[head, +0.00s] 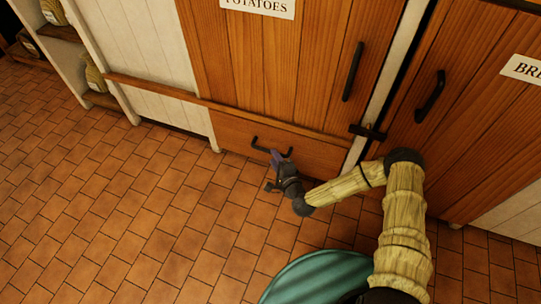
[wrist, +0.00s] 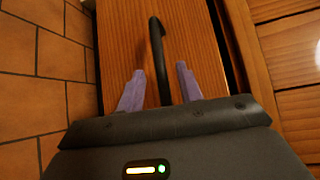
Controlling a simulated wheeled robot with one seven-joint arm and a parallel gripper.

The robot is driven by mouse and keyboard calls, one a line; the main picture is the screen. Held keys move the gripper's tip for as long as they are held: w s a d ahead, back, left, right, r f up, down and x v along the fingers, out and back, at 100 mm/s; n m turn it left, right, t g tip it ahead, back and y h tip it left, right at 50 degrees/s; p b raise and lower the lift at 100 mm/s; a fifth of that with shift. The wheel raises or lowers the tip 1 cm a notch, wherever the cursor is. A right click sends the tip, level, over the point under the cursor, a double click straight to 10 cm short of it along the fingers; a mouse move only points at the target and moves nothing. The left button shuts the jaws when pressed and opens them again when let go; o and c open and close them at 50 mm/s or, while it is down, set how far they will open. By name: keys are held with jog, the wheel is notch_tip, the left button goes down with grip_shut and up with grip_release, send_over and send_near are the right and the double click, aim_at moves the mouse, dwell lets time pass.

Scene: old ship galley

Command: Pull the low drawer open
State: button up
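The low drawer (head: 235,138) is a wooden front near the floor, under the door marked POTATOES. It looks closed, flush with the frame around it. Its dark bar handle (head: 262,148) runs along the front. My gripper (head: 276,158) is at the right part of the handle. In the wrist view the handle (wrist: 156,45) runs down between the two purple fingers of my gripper (wrist: 160,85). The fingers are apart, with a gap on each side of the bar. The lower end of the handle is hidden behind the gripper body.
The tall POTATOES door (head: 290,60) with a black handle (head: 352,72) is above the drawer. A second door (head: 460,110) and a dark latch (head: 368,132) are to the right. Shelves with jars (head: 95,75) stand at the left. The tiled floor (head: 120,190) before the drawer is clear.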

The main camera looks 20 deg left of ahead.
jog(key=b+x, duration=0.1)
jog(key=x, duration=0.3)
jog(key=shift+w+a, duration=0.1)
jog(key=shift+a, duration=0.05)
grip_shut()
